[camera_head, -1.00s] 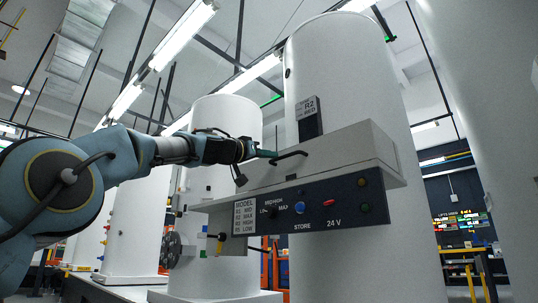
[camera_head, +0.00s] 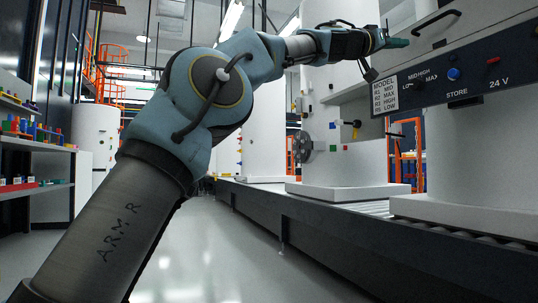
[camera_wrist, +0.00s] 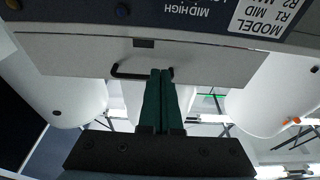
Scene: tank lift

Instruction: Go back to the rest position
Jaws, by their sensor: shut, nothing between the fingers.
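My gripper (camera_head: 396,42) is at the upper right in the head view, at the end of my raised arm. Its two green fingers (camera_wrist: 162,100) are together in the wrist view, with nothing between them. The fingertips point toward the control box (camera_head: 433,50) and its black bar handle (camera_head: 436,22). In the wrist view the handle (camera_wrist: 125,74) lies just past the fingertips, partly hidden behind them. I cannot tell whether they touch. The dark panel on the box bears a model label (camera_head: 385,92), a blue STORE button (camera_head: 453,74) and a red button (camera_head: 493,60).
White tanks (camera_head: 340,135) stand along a conveyor (camera_head: 300,215) on the right. Shelves (camera_head: 30,145) with colored items stand at the left. The grey floor (camera_head: 205,255) between them is open. Orange railings (camera_head: 100,65) show at the back.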

